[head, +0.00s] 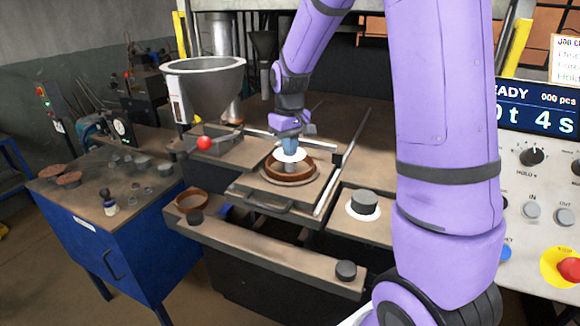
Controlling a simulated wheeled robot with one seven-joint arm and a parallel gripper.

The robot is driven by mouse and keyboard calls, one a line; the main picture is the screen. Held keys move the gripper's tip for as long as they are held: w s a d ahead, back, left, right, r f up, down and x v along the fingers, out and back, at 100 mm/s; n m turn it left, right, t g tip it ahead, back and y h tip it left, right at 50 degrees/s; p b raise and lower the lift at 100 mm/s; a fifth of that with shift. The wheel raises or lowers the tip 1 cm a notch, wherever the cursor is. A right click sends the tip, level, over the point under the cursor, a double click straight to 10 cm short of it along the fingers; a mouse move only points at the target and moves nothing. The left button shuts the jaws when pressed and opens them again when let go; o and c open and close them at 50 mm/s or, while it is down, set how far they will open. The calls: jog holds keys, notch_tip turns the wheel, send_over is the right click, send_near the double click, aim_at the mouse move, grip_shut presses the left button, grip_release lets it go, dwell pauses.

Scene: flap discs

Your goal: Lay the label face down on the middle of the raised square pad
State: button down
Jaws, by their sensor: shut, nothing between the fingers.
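My gripper (289,146), with blue fingers, points down over the round mould and is shut with nothing between the fingers. A small white disc (291,156), perhaps the label, shows right at the fingertips; I cannot tell whether it touches them, nor which face is up. Below it is a brown ring (272,169) on a round base on a flat, squarish sliding plate (247,183). I cannot tell whether this plate is the raised square pad. Another white round piece (352,212) lies under a dark cylinder (365,200) on the bench to the right.
A large grey hopper (204,88) stands at the left, with a red ball knob (204,143) before it. A brown bowl (191,201) and dark knobs sit on the front ledge (270,249). A blue cabinet (105,240) holds small parts. A control panel (540,170) stands right.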

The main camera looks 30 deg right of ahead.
jog(key=shift+w+d+f, duration=0.1)
jog(key=shift+w+d, duration=0.05)
jog(key=shift+d, duration=0.05)
dwell(0.3)
jog(key=shift+r, duration=3.55)
jog(key=shift+r, duration=0.1)
jog(key=s+a+r+t, duration=0.1)
jog(key=s+a+r, duration=0.1)
jog(key=s, duration=0.7)
jog(key=s+a+r+t, duration=0.2)
jog(key=s+a+r, duration=0.1)
jog(key=s, duration=0.6)
jog(key=s+a+r+t, duration=0.2)
jog(key=s+a+r, duration=0.1)
jog(key=s, duration=0.6)
jog(key=shift+a+r+m, duration=0.15)
jog(key=shift+r+m, duration=0.25)
